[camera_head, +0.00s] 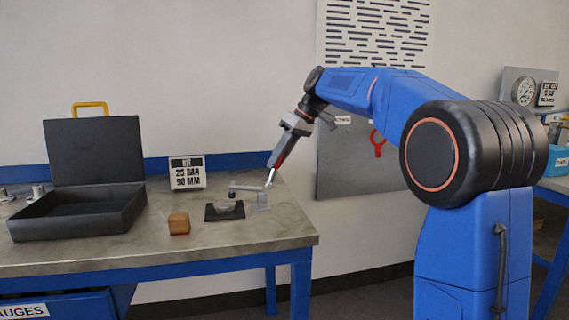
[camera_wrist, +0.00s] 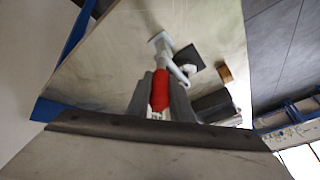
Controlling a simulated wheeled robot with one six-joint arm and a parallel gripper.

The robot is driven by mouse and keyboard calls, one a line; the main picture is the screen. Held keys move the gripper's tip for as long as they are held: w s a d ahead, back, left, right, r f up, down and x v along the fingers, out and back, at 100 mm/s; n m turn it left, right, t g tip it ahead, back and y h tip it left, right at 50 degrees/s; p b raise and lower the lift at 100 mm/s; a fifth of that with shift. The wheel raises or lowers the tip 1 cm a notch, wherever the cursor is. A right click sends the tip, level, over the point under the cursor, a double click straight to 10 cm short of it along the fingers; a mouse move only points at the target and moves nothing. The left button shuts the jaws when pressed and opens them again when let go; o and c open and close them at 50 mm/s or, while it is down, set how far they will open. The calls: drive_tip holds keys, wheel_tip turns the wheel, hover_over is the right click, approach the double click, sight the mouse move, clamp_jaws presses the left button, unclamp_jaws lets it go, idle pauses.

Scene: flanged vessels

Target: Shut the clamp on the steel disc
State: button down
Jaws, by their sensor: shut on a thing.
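The toggle clamp (camera_head: 262,200) stands at the right of the tabletop, beside a dark plate (camera_head: 212,217). The steel disc (camera_head: 223,206) lies on that plate, small and pale. The clamp's arm (camera_head: 246,187) reaches left, its dark tip over or beside the disc; I cannot tell whether they touch. The clamp's red handle (camera_head: 283,151) slants up and right. My gripper (camera_head: 287,146) is shut on it from above. In the wrist view the red handle (camera_wrist: 160,90) sits between the two grey fingers of my gripper (camera_wrist: 161,86), with the metal clamp body (camera_wrist: 164,46) beyond.
A wooden block (camera_head: 179,223) sits left of the plate. An open black case (camera_head: 80,215) stands at the left, and a sign (camera_head: 187,172) reading 25 BAR, 90 MM behind. The front right of the tabletop (camera_head: 280,230) is clear.

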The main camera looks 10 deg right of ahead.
drive_tip(key=shift+a+r+h, duration=0.15)
drive_tip(key=shift+a+h, duration=0.6)
drive_tip(key=shift+h, duration=0.2)
drive_tip(key=shift+a+r+h, duration=0.1)
drive_tip(key=shift+a+h, duration=0.65)
drive_tip(key=shift+h, duration=0.2)
drive_tip(key=c, duration=1.6)
unclamp_jaws()
drive_tip(key=shift+r, duration=0.1)
drive_tip(key=v, duration=1.7)
drive_tip(key=shift+a, duration=0.15)
